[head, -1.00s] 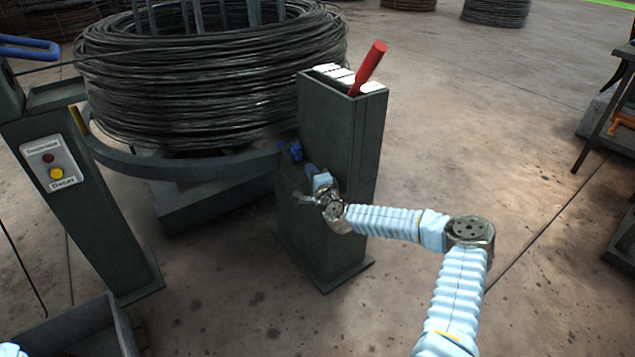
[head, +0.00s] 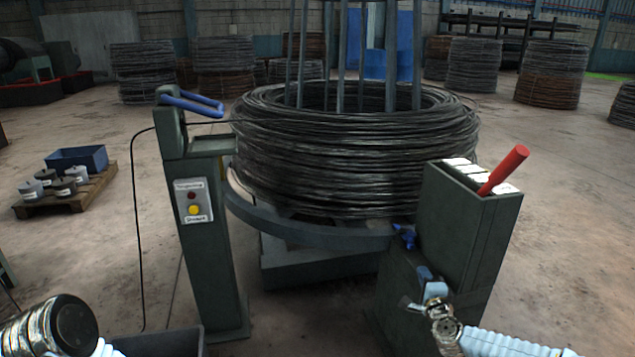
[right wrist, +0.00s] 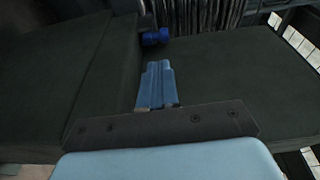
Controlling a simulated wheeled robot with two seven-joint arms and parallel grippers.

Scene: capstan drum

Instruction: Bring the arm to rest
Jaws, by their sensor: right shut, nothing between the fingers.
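My right gripper (head: 426,276) is at the lower right of the head view, in front of the dark green post (head: 462,232). Its light blue fingers (right wrist: 157,84) are shut together and empty in the right wrist view. A small blue knob (head: 404,236) sits by the post at the ring's edge, just above the gripper. It also shows beyond the fingertips in the right wrist view (right wrist: 156,37), apart from them. A red handle (head: 504,170) leans out of the post's top. My left gripper is out of view; part of my left arm shows at the bottom left.
A large wire coil (head: 350,150) stands behind the post, within a curved grey rail (head: 300,236). To its left is a control post (head: 210,230) with a red and a yellow button and a blue bar (head: 192,104) on top. A dark bin (head: 165,343) is at the bottom.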

